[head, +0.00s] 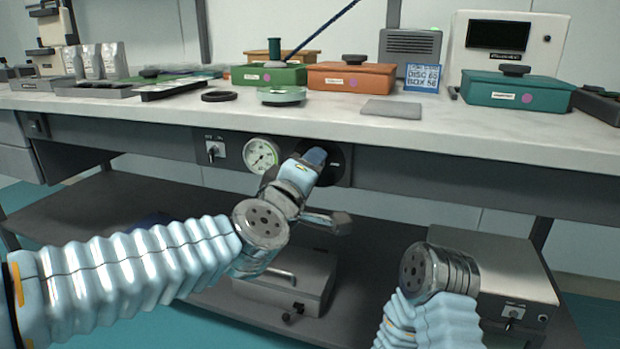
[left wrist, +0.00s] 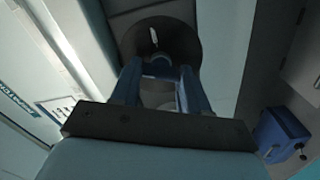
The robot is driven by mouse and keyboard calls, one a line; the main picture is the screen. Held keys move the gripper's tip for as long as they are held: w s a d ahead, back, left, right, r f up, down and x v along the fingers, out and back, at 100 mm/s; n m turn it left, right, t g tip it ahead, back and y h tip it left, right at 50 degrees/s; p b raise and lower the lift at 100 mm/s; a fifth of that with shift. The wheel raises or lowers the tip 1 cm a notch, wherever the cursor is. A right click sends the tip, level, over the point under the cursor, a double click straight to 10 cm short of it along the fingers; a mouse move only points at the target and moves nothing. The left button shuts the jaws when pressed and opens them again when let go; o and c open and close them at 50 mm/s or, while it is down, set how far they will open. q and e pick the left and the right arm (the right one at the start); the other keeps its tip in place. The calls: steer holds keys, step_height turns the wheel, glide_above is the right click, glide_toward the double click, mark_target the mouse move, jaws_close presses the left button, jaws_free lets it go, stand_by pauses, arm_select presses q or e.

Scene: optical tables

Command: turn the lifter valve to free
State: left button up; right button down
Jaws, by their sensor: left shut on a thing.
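The lifter valve (head: 340,165) is a black round dial on the grey front rail under the bench top. In the left wrist view, its dark disc (left wrist: 140,35) carries a short white mark near the top. My left gripper (head: 316,157) reaches it from the front left and covers most of it in the head view. The valve's lettering is too small to read. My right arm shows at lower right, but its gripper does not.
A pressure gauge (head: 262,155) and a switch plate (head: 214,150) sit left of the valve on the same rail. The bench top (head: 340,118) above holds boxes and tools. A grey cabinet (head: 500,262) stands at lower right.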

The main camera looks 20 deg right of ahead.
arm_select(q)
steer(key=shift+f+n+b, duration=0.15)
steer(key=shift+n+b, duration=0.8)
steer(key=shift+n, duration=1.35)
steer(key=o, duration=1.1)
steer(key=shift+c, duration=0.2)
steer(key=v, duration=1.3)
steer(key=shift+s+a, duration=0.3)
